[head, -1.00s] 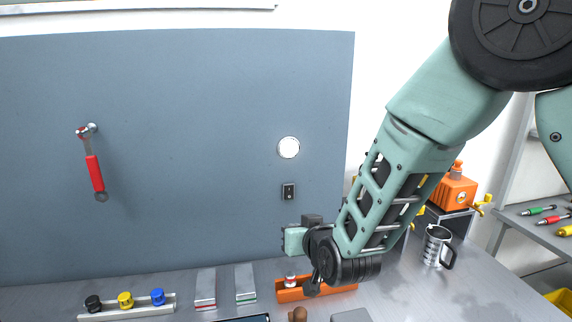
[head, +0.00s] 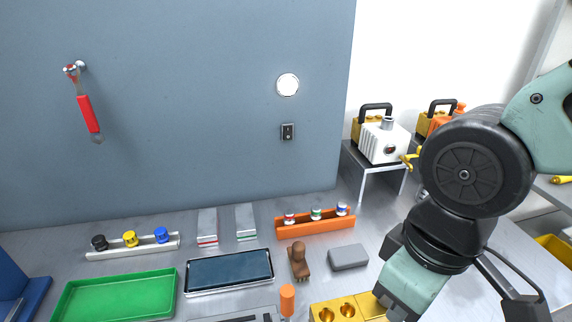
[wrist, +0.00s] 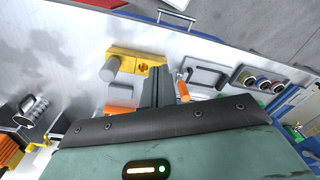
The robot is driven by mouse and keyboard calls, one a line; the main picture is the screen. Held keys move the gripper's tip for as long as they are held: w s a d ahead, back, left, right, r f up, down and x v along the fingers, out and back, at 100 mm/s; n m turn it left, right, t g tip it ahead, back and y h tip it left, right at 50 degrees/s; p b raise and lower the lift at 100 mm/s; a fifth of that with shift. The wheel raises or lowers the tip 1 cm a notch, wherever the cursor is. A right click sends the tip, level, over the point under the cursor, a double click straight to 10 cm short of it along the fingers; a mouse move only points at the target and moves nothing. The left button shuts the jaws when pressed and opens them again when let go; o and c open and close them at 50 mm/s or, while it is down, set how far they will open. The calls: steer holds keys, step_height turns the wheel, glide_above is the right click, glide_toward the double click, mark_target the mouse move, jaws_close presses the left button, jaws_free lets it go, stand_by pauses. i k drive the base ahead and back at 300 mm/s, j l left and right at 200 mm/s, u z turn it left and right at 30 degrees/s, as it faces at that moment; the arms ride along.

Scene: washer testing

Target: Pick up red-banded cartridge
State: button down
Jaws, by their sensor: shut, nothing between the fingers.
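The red-banded cartridge (head: 289,217) stands upright at the left end of the orange rack (head: 316,227) in the head view. A green-banded cartridge (head: 316,213) and a blue-banded cartridge (head: 342,209) stand to its right. My gripper's body shows at the lower right of the head view, to the right of and nearer than the rack; its fingertips are hidden there. In the wrist view my gripper (wrist: 158,80) has its dark fingers together and empty, seen near a yellow block. I cannot make out the red-banded cartridge in the wrist view.
The yellow block with round holes (head: 335,311), a grey block (head: 348,257), a brown-handled stamp (head: 298,262) and an orange handle (head: 287,298) lie in front of the rack. A dark tablet (head: 229,271) and green tray (head: 117,297) are left. A blue-grey panel stands behind.

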mark_target(288, 219)
steer(key=j+u, duration=0.45)
steer(key=i+j+u, duration=0.15)
steer(key=j+u, duration=0.25)
